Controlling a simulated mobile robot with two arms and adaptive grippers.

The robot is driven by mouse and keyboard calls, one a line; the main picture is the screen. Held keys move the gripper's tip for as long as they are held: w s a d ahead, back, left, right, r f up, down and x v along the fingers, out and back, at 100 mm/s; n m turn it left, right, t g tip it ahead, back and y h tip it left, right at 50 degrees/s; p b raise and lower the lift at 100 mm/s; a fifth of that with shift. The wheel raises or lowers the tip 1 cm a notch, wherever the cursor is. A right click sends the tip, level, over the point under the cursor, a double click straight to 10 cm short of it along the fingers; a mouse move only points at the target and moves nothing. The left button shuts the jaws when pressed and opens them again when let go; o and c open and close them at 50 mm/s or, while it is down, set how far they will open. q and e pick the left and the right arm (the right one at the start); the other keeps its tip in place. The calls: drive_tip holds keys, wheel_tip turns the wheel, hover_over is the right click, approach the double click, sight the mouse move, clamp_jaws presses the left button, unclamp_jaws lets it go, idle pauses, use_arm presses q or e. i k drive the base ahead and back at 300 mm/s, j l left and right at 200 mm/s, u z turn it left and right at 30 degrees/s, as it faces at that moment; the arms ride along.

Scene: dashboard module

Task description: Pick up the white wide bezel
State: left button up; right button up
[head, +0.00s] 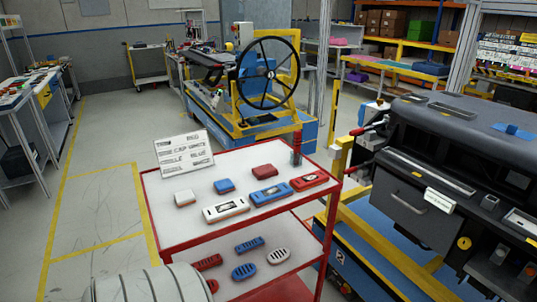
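The white wide bezel (226,208) looks like the long white piece with a dark opening. It lies flat near the front edge of the cart's upper shelf. A blue piece of the same shape (269,193) and a red one (308,181) lie to its right in the same row. Behind them lie a small white block (185,198), a small blue block (224,185) and a small red block (264,171). Neither gripper is in view.
The red-framed cart (160,232) has a sign (184,151) at the back left. Several vent pieces (278,256) lie on the lower shelf. The dashboard module (430,160) is close on the right. Floor is clear to the left.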

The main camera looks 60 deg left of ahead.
sight(229, 209)
drive_tip(key=u, duration=2.15)
drive_tip(key=i+j+z, duration=0.1)
drive_tip(key=z, duration=0.4)
drive_tip(key=j+z, duration=0.25)
drive_tip(key=z, duration=0.25)
drive_tip(key=j+z, duration=0.25)
drive_tip(key=z, duration=0.2)
drive_tip(key=j+z, duration=0.25)
drive_tip(key=z, duration=0.25)
